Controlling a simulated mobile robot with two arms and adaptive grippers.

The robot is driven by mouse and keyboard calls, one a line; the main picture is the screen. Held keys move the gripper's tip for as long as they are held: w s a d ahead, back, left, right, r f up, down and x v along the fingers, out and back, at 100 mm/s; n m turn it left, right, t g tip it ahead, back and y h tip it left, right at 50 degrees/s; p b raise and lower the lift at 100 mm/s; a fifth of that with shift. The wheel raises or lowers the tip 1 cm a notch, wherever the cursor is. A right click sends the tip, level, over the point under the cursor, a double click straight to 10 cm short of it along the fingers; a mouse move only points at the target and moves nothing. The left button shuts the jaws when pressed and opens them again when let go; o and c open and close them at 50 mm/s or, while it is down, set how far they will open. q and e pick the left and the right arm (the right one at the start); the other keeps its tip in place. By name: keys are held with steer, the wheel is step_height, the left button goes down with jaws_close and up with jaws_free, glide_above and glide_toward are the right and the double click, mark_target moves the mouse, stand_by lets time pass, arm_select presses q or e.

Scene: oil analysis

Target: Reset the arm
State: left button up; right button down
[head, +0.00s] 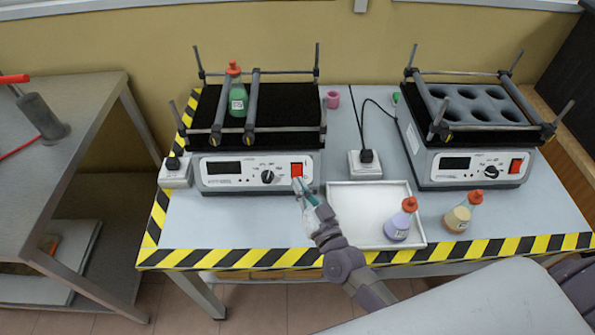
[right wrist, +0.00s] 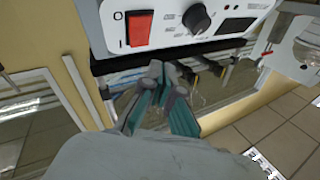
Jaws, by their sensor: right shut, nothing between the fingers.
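My right gripper (head: 307,190) is shut and empty, just in front of the left shaker (head: 257,172) and a little below its red switch (head: 297,170). In the right wrist view, the shut fingertips (right wrist: 158,72) are below the red switch (right wrist: 137,30) and apart from it. The black knob (right wrist: 196,18) is beside the switch. My right arm reaches in from the lower right of the head view. My left gripper is not in view.
A green bottle (head: 237,98) is between the left shaker's bars. A white tray (head: 345,197) lies at the table front, with a purple bottle (head: 398,222) at its right edge. An orange-capped yellow bottle (head: 459,217) stands right of it. The right shaker (head: 470,160) has an empty holed rack.

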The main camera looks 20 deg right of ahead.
steer(key=shift+s+a+r+p, duration=0.2)
steer(key=shift+s+r+p, duration=0.3)
steer(key=shift+s, duration=0.25)
